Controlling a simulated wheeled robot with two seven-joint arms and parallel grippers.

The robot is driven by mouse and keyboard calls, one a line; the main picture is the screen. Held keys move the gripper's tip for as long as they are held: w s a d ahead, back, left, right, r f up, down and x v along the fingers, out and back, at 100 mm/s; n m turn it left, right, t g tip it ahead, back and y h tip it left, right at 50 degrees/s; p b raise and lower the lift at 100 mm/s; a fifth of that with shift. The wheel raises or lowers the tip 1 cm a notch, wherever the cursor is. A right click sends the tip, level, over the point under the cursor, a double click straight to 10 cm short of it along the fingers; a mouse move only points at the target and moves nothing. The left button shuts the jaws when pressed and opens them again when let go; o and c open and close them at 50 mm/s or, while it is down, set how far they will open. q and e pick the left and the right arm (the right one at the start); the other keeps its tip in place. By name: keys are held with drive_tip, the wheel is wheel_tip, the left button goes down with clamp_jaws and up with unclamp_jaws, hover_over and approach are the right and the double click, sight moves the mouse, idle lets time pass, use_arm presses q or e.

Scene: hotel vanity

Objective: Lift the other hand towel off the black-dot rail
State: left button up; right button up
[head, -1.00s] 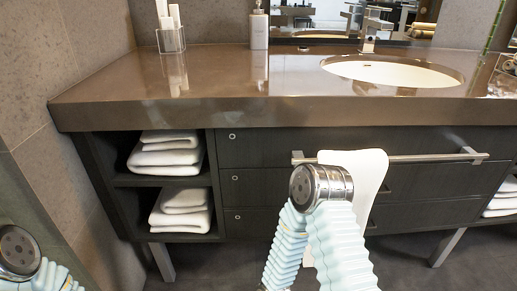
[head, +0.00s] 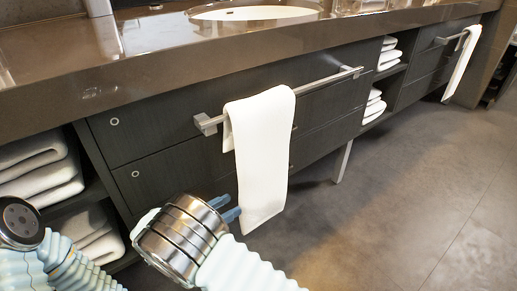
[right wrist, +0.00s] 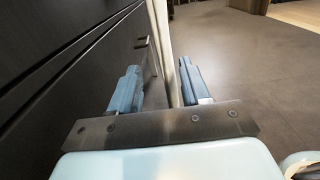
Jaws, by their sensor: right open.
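A white hand towel (head: 262,150) hangs over a metal rail (head: 310,88) on the near drawer fronts. A second white towel (head: 462,60) hangs on another rail (head: 447,38) at the far right. I cannot make out a black dot on either rail. My right gripper (head: 230,207) is at the lower left edge of the near towel. In the right wrist view its two blue fingers (right wrist: 160,82) are open, with the towel (right wrist: 163,45) edge-on between them. Whether they touch it is unclear. My left gripper is out of view.
The brown countertop (head: 200,52) with a white basin (head: 255,12) overhangs the drawers. Folded towels (head: 40,165) fill shelves at the left, and more (head: 373,103) sit between the drawer units. A metal leg (head: 342,162) stands below. The floor (head: 410,190) at the right is clear.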

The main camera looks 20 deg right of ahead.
sight(251, 196)
drive_tip(key=x, duration=0.7)
drive_tip(key=shift+s+d+b, duration=0.15)
drive_tip(key=shift+d+b, duration=0.2)
drive_tip(key=shift+d, duration=0.1)
clamp_jaws()
